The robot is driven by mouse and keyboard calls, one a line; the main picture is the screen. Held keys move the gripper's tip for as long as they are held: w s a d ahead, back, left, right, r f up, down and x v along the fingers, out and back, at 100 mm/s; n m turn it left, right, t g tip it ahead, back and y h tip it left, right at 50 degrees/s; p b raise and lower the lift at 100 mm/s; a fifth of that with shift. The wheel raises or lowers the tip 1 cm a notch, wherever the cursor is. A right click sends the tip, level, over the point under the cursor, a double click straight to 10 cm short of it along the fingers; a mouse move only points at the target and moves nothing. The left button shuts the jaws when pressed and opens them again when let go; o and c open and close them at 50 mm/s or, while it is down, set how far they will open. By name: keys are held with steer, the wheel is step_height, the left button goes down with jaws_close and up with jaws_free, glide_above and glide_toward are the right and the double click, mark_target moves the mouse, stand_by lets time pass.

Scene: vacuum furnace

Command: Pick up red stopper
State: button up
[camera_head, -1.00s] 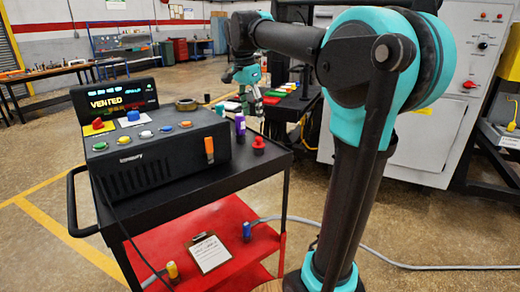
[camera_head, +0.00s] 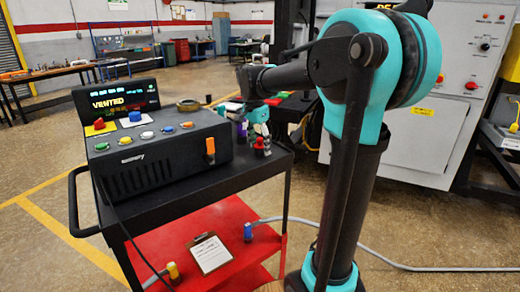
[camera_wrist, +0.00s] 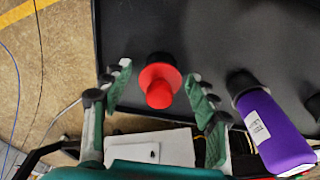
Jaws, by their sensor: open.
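The red stopper (camera_head: 260,146) stands upright on the right part of the black cart top (camera_head: 225,172). In the wrist view, the red stopper (camera_wrist: 159,82) has a round red flange and knob over a dark base. My gripper (camera_wrist: 160,90) is open, with one green-padded finger to each side of the stopper. Neither finger visibly touches it. In the head view, my gripper (camera_head: 256,120) is just above and behind the stopper, small and partly hidden by other things.
A purple bottle (camera_wrist: 270,130) with a dark cap stands close to the right finger in the wrist view. A black control box (camera_head: 160,150) with coloured buttons fills the cart's left. A roll of tape (camera_head: 188,105) lies behind it. A clipboard (camera_head: 209,253) lies on the red lower shelf.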

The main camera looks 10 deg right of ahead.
mark_target(260, 138)
steer(key=shift+f, duration=0.1)
steer(key=c, duration=1.3)
steer(key=shift+o, duration=0.2)
step_height(260, 138, up, 20)
